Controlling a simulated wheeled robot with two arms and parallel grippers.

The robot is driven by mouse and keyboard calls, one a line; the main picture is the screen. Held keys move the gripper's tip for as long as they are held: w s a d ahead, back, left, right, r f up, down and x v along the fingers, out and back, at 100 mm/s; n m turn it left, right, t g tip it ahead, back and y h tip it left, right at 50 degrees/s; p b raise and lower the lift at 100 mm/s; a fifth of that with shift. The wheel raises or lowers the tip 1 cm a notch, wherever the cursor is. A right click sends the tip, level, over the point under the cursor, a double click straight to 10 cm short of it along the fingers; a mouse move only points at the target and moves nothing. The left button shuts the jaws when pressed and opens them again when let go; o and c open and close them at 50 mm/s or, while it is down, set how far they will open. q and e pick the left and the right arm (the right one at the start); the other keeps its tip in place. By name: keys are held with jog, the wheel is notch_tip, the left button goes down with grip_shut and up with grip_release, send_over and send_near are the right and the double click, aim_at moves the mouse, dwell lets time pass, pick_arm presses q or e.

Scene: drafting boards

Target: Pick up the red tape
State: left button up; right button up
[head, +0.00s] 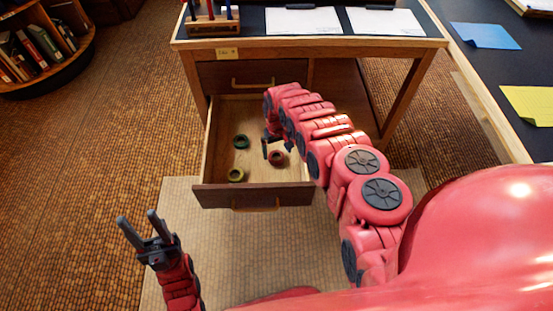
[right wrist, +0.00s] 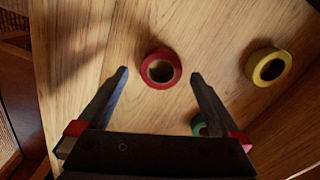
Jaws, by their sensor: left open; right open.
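The red tape (head: 276,157) is a small roll lying flat in the open drawer (head: 208,150). In the right wrist view the red tape (right wrist: 161,69) lies just beyond and between the fingertips, with its hole facing me. My right gripper (head: 270,145) reaches into the drawer next to the red tape; it is open and empty, its fingers (right wrist: 158,75) spread wider than the roll. My left gripper (head: 137,222) is open and empty over the floor, left of and in front of the drawer.
A green tape (head: 241,142) and a yellow tape (head: 236,175) lie in the same drawer; they also show in the right wrist view, green (right wrist: 198,124) partly hidden, yellow (right wrist: 268,67) at right. The drawer front (head: 254,195) and side walls stand close around my right gripper.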

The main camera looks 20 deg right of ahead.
aim_at(277, 157)
notch_tip(277, 157, down, 4)
jog(key=shift+s+a+r+b, duration=0.15)
jog(key=shift+r+b, duration=0.1)
jog(key=shift+b, duration=0.5)
jog(key=shift+r, duration=0.1)
jog(key=shift+c, duration=0.6)
jog(key=c, duration=1.2)
